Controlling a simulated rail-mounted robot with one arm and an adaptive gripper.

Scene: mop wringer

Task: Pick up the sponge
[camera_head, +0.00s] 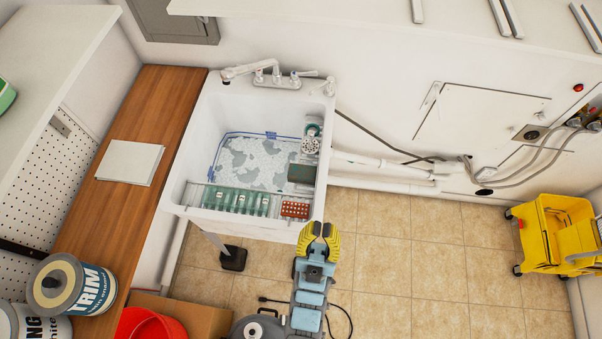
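A dark green-brown block (301,173), which looks like the sponge, sits at the right side of the white sink (181,186). It is small in view, so I cannot be sure. A reddish-brown block with pale dots (295,210) lies at the sink's front right corner. My gripper (319,229), with yellow fingers, is in front of the sink's front right corner in the picture, apart from both blocks. I see nothing held in it. The fingers look close together, but I cannot tell if they are open or shut.
A wooden counter (127,195) with paint cans (73,285) is left. A yellow mop bucket (548,232) stands far right. The tiled floor (430,255) between is mostly clear.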

